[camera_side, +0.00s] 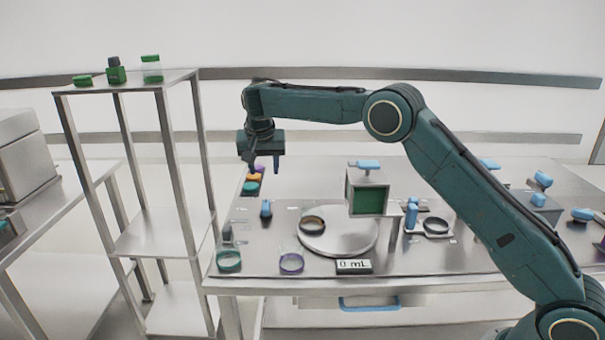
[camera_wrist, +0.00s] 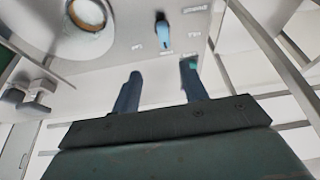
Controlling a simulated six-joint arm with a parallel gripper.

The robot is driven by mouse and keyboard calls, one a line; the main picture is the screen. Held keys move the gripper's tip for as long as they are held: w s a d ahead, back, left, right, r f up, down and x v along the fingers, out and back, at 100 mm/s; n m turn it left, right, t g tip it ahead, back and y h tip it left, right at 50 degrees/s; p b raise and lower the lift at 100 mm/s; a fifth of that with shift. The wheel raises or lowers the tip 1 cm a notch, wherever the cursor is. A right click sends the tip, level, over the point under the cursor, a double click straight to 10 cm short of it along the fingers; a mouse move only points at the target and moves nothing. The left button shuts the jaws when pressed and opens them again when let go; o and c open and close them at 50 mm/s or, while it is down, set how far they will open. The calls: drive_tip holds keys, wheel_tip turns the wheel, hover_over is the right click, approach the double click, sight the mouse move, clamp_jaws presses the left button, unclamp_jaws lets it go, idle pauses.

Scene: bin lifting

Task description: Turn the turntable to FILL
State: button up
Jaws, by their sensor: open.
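The turntable (camera_side: 345,245) is a round pale metal disc on the table, with a brown-rimmed round container (camera_side: 312,224) on its left part. In the wrist view the turntable (camera_wrist: 38,28) is at the upper left, cut by the frame, with the brown-rimmed container (camera_wrist: 89,14) on it. A blue-handled lever (camera_side: 266,208) stands left of the turntable; it also shows in the wrist view (camera_wrist: 163,33) near small labels too small to read. My gripper (camera_side: 264,167) is open and empty, above the table behind the lever. Both fingers show in the wrist view (camera_wrist: 160,88).
A green-fronted box (camera_side: 368,200) stands over the turntable's right-back side. A display (camera_side: 353,266) reads 0 mL. Coloured pieces (camera_side: 252,187) lie below my gripper. A metal shelf (camera_side: 130,84) stands left.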

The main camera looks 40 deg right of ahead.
sight(265, 205)
drive_tip(key=shift+w+a+f, duration=0.15)
drive_tip(key=shift+w+f, duration=0.15)
drive_tip(key=shift+f, duration=0.3)
drive_tip(key=shift+w+a+f, duration=0.1)
drive_tip(key=shift+w+f, duration=0.2)
drive_tip(key=shift+f, duration=0.3)
drive_tip(key=x, duration=1.4)
drive_tip(key=shift+s, duration=0.1)
drive_tip(key=shift+r, duration=0.1)
clamp_jaws()
